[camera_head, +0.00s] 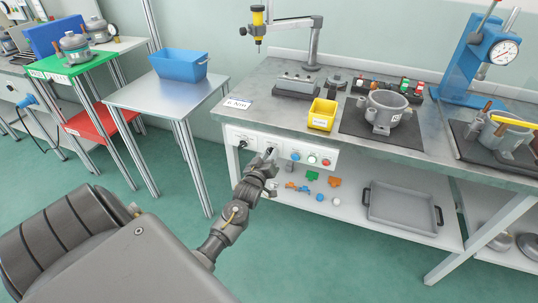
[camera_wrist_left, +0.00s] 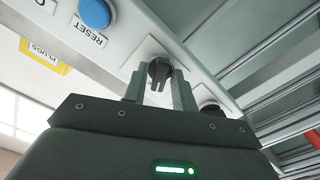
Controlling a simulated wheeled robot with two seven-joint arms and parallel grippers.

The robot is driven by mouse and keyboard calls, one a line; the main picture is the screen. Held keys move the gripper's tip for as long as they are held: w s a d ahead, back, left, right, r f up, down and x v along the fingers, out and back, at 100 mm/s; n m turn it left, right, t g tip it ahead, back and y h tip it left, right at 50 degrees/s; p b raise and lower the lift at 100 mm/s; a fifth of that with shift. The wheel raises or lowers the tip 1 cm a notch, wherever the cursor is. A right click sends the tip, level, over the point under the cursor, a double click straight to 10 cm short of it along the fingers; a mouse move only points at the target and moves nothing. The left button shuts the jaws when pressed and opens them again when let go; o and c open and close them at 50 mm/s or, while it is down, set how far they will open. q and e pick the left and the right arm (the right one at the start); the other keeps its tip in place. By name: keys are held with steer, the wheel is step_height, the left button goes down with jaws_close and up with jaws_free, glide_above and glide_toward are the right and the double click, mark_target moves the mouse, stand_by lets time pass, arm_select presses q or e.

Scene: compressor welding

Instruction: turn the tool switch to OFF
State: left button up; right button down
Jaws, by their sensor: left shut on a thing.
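The tool switch, a black knob (camera_wrist_left: 159,70), sits on the white front panel (camera_wrist_left: 195,72) in the left wrist view. My left gripper (camera_wrist_left: 158,84) has its two fingers on either side of the knob and is shut on it. In the head view my left gripper (camera_head: 270,155) reaches the control panel (camera_head: 282,146) on the bench's front edge and covers most of the switch. The marks around the knob cannot be read, so its setting is unclear. My right gripper is not in view.
A black fitting (camera_head: 241,143) is left of the switch. A yellow bin (camera_head: 321,115) stands on the bench above. A shelf with small parts lies below.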

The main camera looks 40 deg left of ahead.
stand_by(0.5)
arm_select(q)
steer(key=o, duration=0.7)
steer(key=shift+v, duration=5.4)
